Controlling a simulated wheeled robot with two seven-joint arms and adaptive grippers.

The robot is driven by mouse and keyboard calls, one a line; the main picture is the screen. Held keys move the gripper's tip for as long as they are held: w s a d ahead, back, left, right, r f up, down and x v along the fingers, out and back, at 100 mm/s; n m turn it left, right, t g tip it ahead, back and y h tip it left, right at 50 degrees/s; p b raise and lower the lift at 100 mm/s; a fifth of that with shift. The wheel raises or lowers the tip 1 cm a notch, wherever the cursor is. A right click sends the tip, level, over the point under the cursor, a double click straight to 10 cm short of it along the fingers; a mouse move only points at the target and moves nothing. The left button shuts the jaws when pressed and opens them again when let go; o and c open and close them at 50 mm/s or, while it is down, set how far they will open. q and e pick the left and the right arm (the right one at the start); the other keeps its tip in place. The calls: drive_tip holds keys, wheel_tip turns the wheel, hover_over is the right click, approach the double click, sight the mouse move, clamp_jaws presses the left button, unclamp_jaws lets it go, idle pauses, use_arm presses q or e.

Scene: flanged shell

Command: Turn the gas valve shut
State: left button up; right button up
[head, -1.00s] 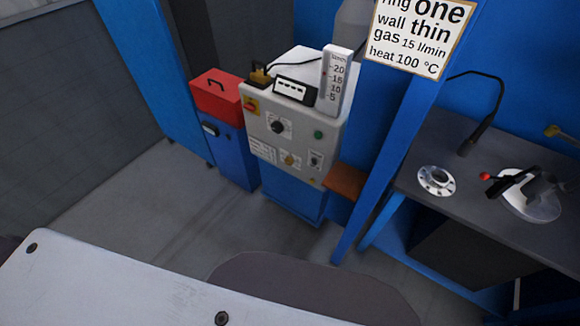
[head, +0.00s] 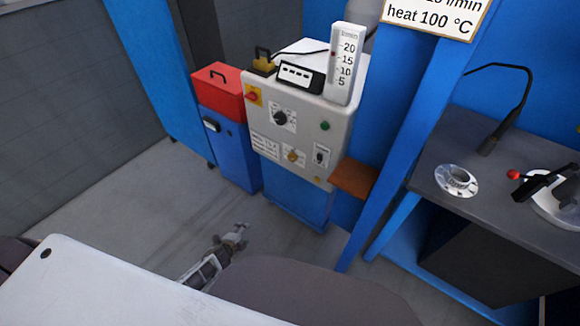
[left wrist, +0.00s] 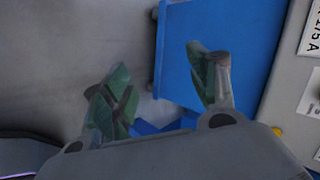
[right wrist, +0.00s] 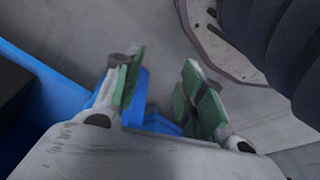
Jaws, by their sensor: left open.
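The grey welding machine (head: 300,125) stands on a blue base beyond the white table. Its front panel carries a brass knob (head: 293,156), which looks like the gas valve; its setting is too small to read. A flow gauge (head: 347,65) marked in l/min stands on top. My left gripper (head: 235,238) is low in front of the machine, apart from it. In the left wrist view it is open and empty (left wrist: 160,70), with the panel edge at the right. My right gripper (right wrist: 160,75) is open and empty in its wrist view, above floor.
A red box (head: 217,90) on a blue cabinet stands left of the machine. A brown shelf (head: 352,180) and a blue post are at its right. A dark bench (head: 440,190) holds a metal flange (head: 456,180). The white table (head: 100,285) fills the front left.

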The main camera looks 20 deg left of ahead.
use_arm(q)
drive_tip(key=w+d+r+m+t+h+b, duration=0.2)
drive_tip(key=w+r+m+t+b, duration=0.2)
drive_tip(key=w+r+m+b, duration=0.75)
drive_tip(key=w+d+r+m+t+h+b, duration=0.3)
drive_tip(key=d+r+m+b, duration=0.3)
drive_tip(key=r+m+b, duration=0.2)
drive_tip(key=shift+w+d+r+m+h, duration=0.3)
drive_tip(key=shift+w+r+m+h, duration=0.25)
drive_tip(key=shift+w+r+h, duration=0.3)
use_arm(e)
drive_tip(key=w+a+r, duration=0.1)
drive_tip(key=w+r, duration=0.1)
drive_tip(key=r, duration=0.4)
drive_tip(key=w+a+r+t+y, duration=0.1)
drive_tip(key=w+a+r, duration=0.1)
drive_tip(key=r, duration=0.4)
drive_tip(key=shift+w+a+r, duration=0.15)
drive_tip(key=shift+w+r, duration=0.2)
drive_tip(key=shift+w, duration=0.2)
use_arm(q)
drive_tip(key=shift+w+r, duration=0.1)
approach(291, 160)
drive_tip(key=shift+x, duration=1.2)
drive_tip(key=shift+b+x, duration=0.3)
drive_tip(key=shift+x, duration=3.05)
use_arm(e)
drive_tip(key=shift+s, duration=0.2)
